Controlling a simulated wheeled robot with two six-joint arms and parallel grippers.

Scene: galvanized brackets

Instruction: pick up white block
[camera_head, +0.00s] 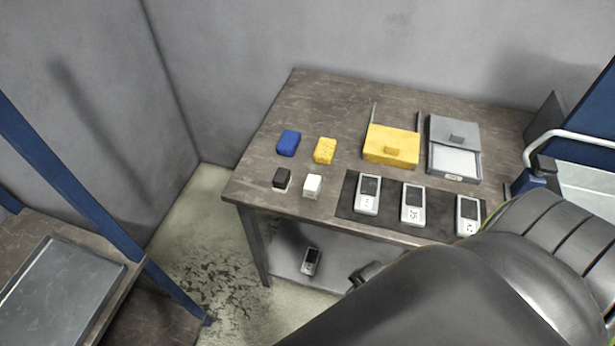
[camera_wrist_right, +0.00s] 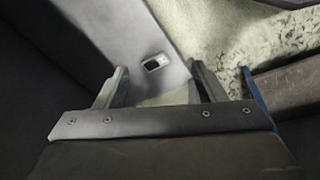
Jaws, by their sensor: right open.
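The white block (camera_head: 312,186) sits near the front left of the brown tabletop, just right of a small black block (camera_head: 281,178). My right arm comes in from the lower right of the head view, and its gripper is mostly hidden there. In the right wrist view my right gripper (camera_wrist_right: 158,82) is open, its two fingers apart, with nothing held between them. It faces downward toward a grey surface with a small handheld device (camera_wrist_right: 155,63). The white block is not in the right wrist view. My left gripper is not in view.
On the table (camera_head: 258,180) are a blue block (camera_head: 288,142), a yellow block (camera_head: 324,150), a yellow box (camera_head: 391,146), a grey box (camera_head: 453,148) and three devices on a dark mat (camera_head: 345,205). A lower shelf (camera_head: 288,262) holds another device. A tray (camera_head: 62,285) lies at left.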

